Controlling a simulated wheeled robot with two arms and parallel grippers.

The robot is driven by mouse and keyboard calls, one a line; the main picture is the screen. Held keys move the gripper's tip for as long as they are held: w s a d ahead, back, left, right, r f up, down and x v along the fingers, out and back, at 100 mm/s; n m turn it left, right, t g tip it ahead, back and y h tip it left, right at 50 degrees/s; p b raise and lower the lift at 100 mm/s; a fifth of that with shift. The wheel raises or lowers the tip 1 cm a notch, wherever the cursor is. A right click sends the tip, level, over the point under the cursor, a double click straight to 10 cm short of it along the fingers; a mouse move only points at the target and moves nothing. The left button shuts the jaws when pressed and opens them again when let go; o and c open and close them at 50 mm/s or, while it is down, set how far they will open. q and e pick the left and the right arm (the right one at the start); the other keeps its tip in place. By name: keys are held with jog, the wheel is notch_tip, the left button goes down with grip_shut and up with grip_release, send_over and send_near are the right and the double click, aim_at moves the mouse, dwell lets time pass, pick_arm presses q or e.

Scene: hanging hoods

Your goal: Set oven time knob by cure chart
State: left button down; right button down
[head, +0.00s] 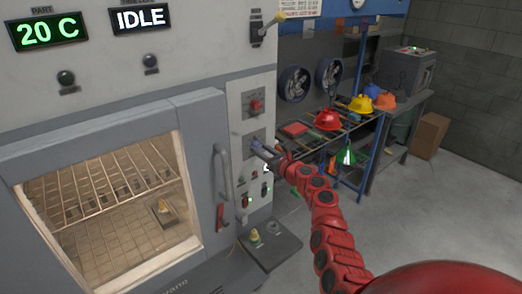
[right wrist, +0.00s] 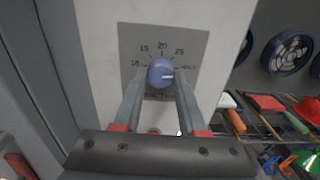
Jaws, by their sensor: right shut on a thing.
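The blue time knob (right wrist: 160,73) sits on a grey dial plate (right wrist: 190,42) with marks including 15, 20, 25 and HOLD. Its white pointer line points right, close to the HOLD side. My right gripper (head: 262,150) is at the oven's control panel (head: 238,102); in the right wrist view its two fingers are shut on the knob from both sides. In the head view the gripper hides the knob. The oven displays read 20 C (head: 47,31) and IDLE (head: 140,18). A white printed sheet (head: 300,8) shows at the top edge, too small to read. My left gripper is out of view.
The oven door (head: 205,130) is shut, with a handle (head: 223,172) left of the panel. A shelf with red (head: 328,119) and yellow (head: 361,103) hoods stands to the right.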

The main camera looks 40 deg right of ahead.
jog(key=shift+n, duration=0.4)
jog(key=n+b, duration=0.1)
jog(key=n, duration=0.1)
jog(key=n+b, duration=0.1)
jog(key=b, duration=0.1)
jog(key=shift+f+n, duration=0.2)
jog(key=shift+n, duration=0.2)
jog(key=shift+n+b, duration=0.7)
jog(key=shift+n, duration=0.1)
jog(key=n+b, duration=1.5)
jog(key=b, duration=0.3)
jog(key=shift+b, duration=0.4)
jog(key=shift+r+n+b, duration=0.25)
jog(key=shift+n+b, duration=1.15)
jog(key=shift+b, duration=0.05)
jog(key=shift+c, duration=2.3)
grip_release()
